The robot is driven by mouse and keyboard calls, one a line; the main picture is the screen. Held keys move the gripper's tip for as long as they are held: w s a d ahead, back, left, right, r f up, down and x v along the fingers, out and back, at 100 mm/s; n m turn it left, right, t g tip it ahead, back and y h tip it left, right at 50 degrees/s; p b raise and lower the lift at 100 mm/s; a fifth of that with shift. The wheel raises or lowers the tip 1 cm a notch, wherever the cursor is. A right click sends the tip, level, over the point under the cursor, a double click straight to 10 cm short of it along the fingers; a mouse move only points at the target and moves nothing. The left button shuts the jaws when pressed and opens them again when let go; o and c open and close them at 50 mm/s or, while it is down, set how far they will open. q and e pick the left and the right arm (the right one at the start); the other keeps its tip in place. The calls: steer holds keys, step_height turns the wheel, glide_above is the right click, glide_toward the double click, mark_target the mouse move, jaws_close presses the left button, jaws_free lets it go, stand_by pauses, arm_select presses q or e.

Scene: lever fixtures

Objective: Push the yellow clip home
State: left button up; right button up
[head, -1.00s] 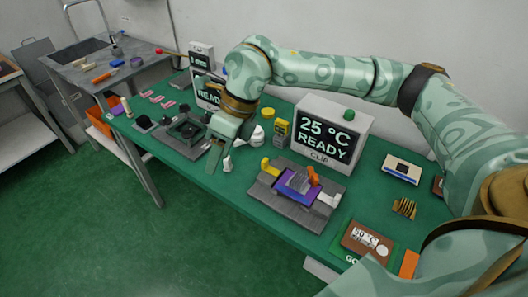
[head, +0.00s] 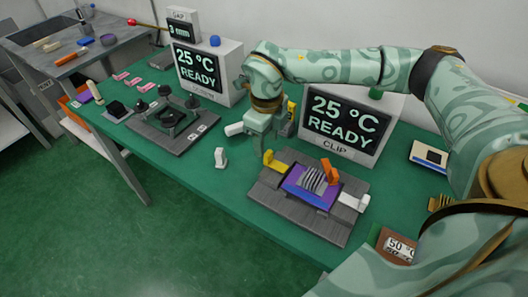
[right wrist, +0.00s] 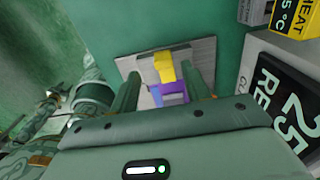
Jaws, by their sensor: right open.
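The yellow clip (head: 273,161) stands at the left end of a grey ribbed fixture (head: 330,229). The fixture bears a purple board (head: 318,198) with a finned grey block (head: 312,180) and an orange lever (head: 329,172) on it. A white clip (head: 354,201) is at its right end. My right gripper (head: 256,142) is open, just above and behind the yellow clip. In the right wrist view the yellow clip (right wrist: 164,66) shows beyond and between the two spread fingers (right wrist: 162,98), apparently with nothing held. My left gripper is out of view.
A display box (head: 343,119) reading 25 °C READY, CLIP stands behind the fixture. A second lit box (head: 198,70) and a dark fixture (head: 174,122) are to the left. A small white piece (head: 220,158) stands on the green table. Bare table lies in front.

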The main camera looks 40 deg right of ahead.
mark_target(269, 153)
step_height(269, 153, down, 4)
steer(key=shift+s+d+r+b, duration=0.1)
steer(key=shift+d+b, duration=0.05)
steer(key=shift+b, duration=0.25)
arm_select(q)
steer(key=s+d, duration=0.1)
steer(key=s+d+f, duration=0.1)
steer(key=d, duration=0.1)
arm_select(e)
steer(key=shift+s+d, duration=0.1)
steer(key=shift+d, duration=0.05)
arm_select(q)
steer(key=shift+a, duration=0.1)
arm_select(e)
jaws_close()
steer(key=s+p, duration=0.1)
steer(key=s+d+p, duration=0.1)
steer(key=s+p, duration=0.1)
steer(key=s+d+p, duration=0.1)
steer(key=p, duration=0.1)
steer(key=shift+s+r, duration=0.2)
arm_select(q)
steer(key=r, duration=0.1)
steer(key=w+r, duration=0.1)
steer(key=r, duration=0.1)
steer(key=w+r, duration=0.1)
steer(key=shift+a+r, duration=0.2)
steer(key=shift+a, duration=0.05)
arm_select(e)
steer(key=shift+f, duration=0.3)
